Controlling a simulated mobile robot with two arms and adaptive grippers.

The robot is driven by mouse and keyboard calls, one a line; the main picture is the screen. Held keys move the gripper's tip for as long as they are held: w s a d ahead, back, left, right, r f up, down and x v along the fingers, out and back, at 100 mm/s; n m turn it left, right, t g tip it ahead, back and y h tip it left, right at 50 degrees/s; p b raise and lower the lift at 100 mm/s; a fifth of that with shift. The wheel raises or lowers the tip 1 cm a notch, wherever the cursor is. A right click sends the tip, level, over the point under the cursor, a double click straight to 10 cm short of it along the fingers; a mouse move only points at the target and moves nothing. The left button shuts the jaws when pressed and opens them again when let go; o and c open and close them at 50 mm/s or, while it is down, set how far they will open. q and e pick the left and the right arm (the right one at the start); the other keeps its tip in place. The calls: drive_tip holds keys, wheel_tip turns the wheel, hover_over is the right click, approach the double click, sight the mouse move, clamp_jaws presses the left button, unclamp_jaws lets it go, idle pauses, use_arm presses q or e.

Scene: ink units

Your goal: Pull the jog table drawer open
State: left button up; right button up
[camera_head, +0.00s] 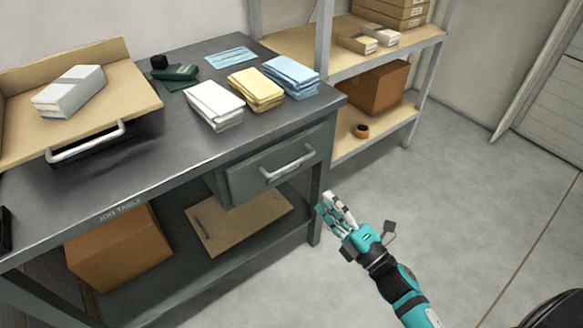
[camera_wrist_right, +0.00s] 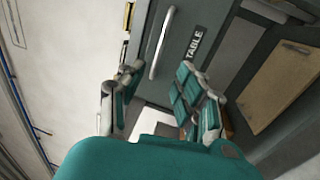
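The grey-green jog table (camera_head: 120,185) has a drawer (camera_head: 250,180) under the right end of its top. My left gripper is not in view.
On the tabletop are white (camera_head: 214,104), yellow (camera_head: 256,88) and blue (camera_head: 291,76) folded stacks and a wooden tray (camera_head: 130,95). A cardboard box (camera_head: 120,248) sits on the lower shelf. A shelf rack (camera_head: 400,55) stands behind. The floor right of the table is clear.

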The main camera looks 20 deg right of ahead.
sight(293, 164)
drive_tip(key=x, duration=1.4)
drive_tip(key=shift+f, duration=0.1)
clamp_jaws()
